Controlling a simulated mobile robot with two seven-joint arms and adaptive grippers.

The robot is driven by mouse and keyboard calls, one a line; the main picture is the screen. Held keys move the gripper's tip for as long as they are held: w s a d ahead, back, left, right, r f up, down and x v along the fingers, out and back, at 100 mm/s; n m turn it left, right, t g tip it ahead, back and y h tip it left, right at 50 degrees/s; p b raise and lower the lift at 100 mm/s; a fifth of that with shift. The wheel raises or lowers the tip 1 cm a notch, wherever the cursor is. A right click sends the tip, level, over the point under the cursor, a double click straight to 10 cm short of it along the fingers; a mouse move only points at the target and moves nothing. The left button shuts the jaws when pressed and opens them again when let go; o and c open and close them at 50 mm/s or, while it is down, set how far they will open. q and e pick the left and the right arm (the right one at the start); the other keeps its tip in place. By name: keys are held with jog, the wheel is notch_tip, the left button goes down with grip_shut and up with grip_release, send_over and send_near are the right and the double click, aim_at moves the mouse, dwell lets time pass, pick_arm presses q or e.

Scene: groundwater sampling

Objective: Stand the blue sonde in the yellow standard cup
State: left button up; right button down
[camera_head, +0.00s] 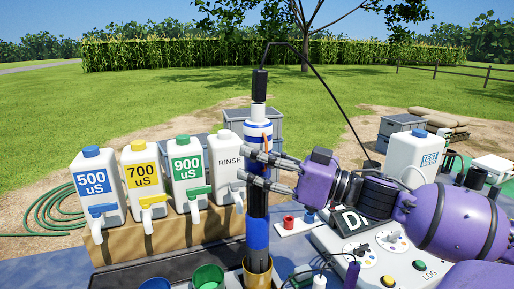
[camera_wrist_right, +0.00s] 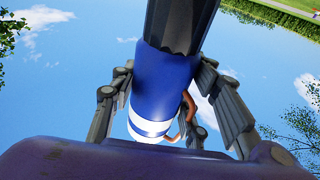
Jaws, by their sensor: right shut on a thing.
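The blue sonde (camera_head: 257,233) is a tall, dark tube with blue and white bands, upright in the head view. My right gripper (camera_head: 258,168) comes in from the right and is shut around its upper part. In the right wrist view the sonde's blue body (camera_wrist_right: 165,85) lies between the fingers (camera_wrist_right: 170,105). The yellow standard cup (camera_head: 247,280) is at the bottom edge of the head view, directly below the sonde. The sonde's lower end appears within the cup's mouth; how deep it sits is hidden. My left gripper is not in view.
A green cup (camera_head: 208,277) and a blue cup (camera_head: 155,284) stand left of the yellow cup. Several white jugs, including the 700 uS one (camera_head: 144,182), line a brown stand behind. A black cable runs from the sonde's top to the meter (camera_head: 352,221) at right.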

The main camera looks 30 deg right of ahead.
aim_at(270, 177)
jog(key=shift+f+b, duration=0.3)
jog(key=shift+f, duration=1.75)
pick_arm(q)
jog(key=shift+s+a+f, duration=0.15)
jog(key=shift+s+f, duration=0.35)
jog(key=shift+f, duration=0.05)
pick_arm(e)
jog(key=shift+a, duration=0.1)
jog(key=c, duration=1)
grip_release()
jog(key=shift+s+f, duration=0.1)
jog(key=shift+f, duration=0.15)
jog(key=shift+r, duration=0.1)
